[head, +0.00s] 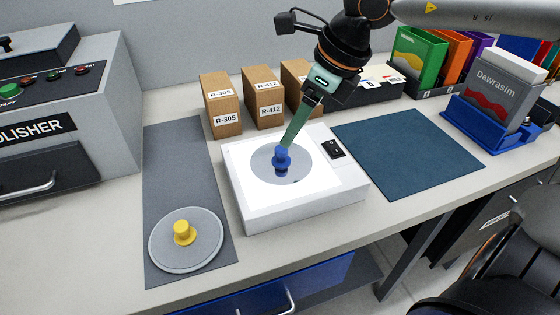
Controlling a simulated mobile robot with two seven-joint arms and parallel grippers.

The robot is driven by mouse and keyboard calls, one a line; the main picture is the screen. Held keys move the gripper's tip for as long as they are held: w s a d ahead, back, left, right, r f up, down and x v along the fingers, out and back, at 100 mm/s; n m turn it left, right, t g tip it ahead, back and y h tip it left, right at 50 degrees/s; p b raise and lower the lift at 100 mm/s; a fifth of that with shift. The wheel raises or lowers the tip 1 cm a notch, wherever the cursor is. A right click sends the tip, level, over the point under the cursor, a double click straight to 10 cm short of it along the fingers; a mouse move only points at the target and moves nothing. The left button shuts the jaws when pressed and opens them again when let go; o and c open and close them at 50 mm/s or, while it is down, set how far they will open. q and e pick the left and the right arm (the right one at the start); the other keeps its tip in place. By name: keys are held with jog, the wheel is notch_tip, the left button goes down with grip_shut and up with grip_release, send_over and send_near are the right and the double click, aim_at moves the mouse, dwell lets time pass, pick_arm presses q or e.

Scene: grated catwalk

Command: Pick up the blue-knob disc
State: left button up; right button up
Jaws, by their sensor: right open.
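The blue-knob disc (262,166) is a grey round plate with a blue knob (282,157) at its middle. It lies flat on top of a white square box with a bright top (245,203). My right gripper (287,144) reaches down from the upper right, its green fingers at the blue knob. The fingers overlap the top of the knob in the picture, and I cannot tell whether they touch it. My right gripper is open. My left gripper is not in view.
A yellow-knob disc (203,246) lies on a grey mat (185,150) at left. Brown boxes (222,104) stand behind the white box. A dark blue mat (410,150) lies bare at right. A polisher machine (75,110) stands far left, and a blue holder (478,127) far right.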

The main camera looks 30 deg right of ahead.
aim_at(281, 148)
jog(key=shift+w+x, duration=0.2)
jog(key=shift+x, duration=3.05)
jog(key=shift+c, duration=0.2)
grip_shut()
jog(key=shift+r, duration=0.1)
